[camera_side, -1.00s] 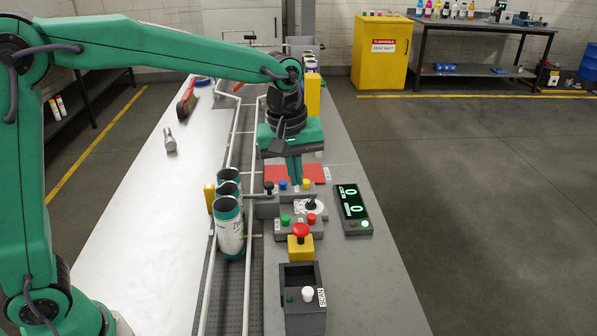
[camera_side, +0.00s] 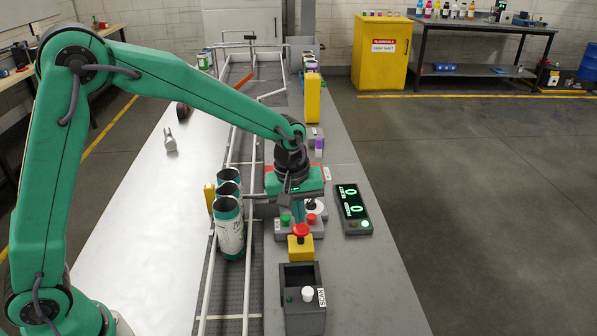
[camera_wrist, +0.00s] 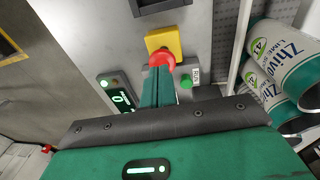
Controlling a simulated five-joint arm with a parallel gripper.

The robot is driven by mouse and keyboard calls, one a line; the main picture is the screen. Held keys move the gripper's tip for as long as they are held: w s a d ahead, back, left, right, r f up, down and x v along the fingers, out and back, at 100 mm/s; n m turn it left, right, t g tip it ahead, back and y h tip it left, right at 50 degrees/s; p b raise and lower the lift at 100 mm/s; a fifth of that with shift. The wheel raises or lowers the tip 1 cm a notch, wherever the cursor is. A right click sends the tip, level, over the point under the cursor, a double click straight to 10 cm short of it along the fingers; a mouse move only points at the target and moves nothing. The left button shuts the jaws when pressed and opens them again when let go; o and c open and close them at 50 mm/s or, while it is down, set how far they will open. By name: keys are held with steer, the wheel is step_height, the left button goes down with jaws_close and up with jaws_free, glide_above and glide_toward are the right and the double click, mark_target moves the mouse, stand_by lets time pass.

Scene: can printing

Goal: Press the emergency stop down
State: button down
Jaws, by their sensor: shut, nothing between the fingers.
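The emergency stop is a red mushroom button (camera_side: 300,230) on a yellow box (camera_side: 300,252), standing upright on the grey bench in the side view. In the wrist view the red button (camera_wrist: 161,58) shows just beyond my fingertips, with the yellow box (camera_wrist: 163,38) behind it. My gripper (camera_side: 298,208) is shut and empty. It points down over the button panel, on the far side of the emergency stop in the side view. The closed green fingers also show in the wrist view (camera_wrist: 160,72). I cannot tell any contact with the red button.
A panel with a green button (camera_side: 285,219) and a red button (camera_side: 311,218) lies under my gripper. Printed cans (camera_side: 230,235) stand in the railed lane to the left. A display (camera_side: 353,208) is at right, and a dark open box (camera_side: 302,302) is in front.

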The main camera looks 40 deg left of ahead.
mark_target(300, 229)
steer(key=shift+w+f, duration=0.2)
steer(key=shift+f, duration=1)
steer(key=shift+f, duration=1.05)
step_height(300, 229, up, 14)
steer(key=s, duration=0.2)
steer(key=shift+d+r, duration=0.25)
steer(key=shift+d, duration=0.15)
